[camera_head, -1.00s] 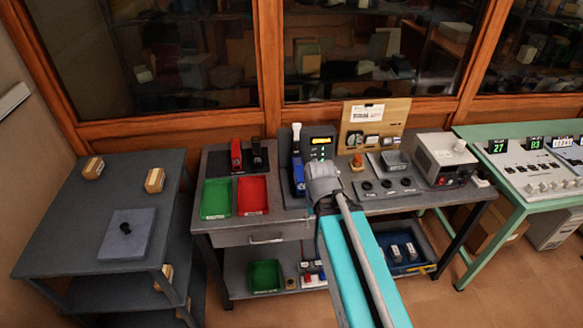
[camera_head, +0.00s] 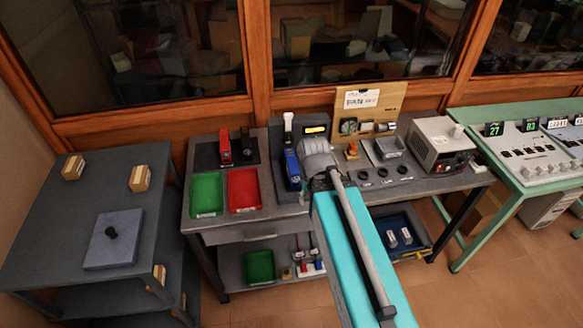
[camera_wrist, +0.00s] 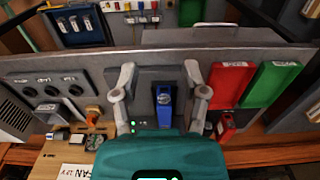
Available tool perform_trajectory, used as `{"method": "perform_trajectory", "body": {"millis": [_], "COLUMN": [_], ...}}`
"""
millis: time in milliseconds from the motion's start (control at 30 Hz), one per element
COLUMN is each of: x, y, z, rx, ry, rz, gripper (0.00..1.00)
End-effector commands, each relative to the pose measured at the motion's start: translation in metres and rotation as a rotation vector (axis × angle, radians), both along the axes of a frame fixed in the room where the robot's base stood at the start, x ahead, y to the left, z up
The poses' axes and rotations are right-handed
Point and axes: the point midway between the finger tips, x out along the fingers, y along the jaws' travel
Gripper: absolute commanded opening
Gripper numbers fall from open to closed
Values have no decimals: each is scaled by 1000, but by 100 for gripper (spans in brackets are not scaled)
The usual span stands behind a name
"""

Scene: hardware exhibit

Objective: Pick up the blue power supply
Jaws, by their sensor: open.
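The blue power supply (camera_head: 292,168) stands upright in a dark grey stand on the middle bench, just left of my arm's end in the head view. In the wrist view the blue power supply (camera_wrist: 164,108) shows between the two finger lines, with a dark top. My gripper (camera_wrist: 159,72) is open and empty, one finger to each side of it in the picture. The fingers do not appear to touch it; the exact gap cannot be told. In the head view the fingers are hidden behind my wrist.
A green tray (camera_head: 206,194) and a red tray (camera_head: 243,190) lie left of the stand. A red device (camera_head: 225,147) stands behind them. A panel with black knobs (camera_head: 383,174) and a grey-white box (camera_head: 438,142) are to the right. The glass cabinet (camera_head: 350,45) closes off the back.

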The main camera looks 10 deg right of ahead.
Motion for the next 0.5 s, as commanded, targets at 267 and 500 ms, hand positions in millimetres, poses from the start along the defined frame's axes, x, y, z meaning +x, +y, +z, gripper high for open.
{"method": "perform_trajectory", "body": {"millis": [267,500], "x": [23,99], "y": [0,3], "z": [-3,-12], "rx": [0,0], "ry": [-31,-147], "rz": [0,-6], "gripper": [97,97]}}
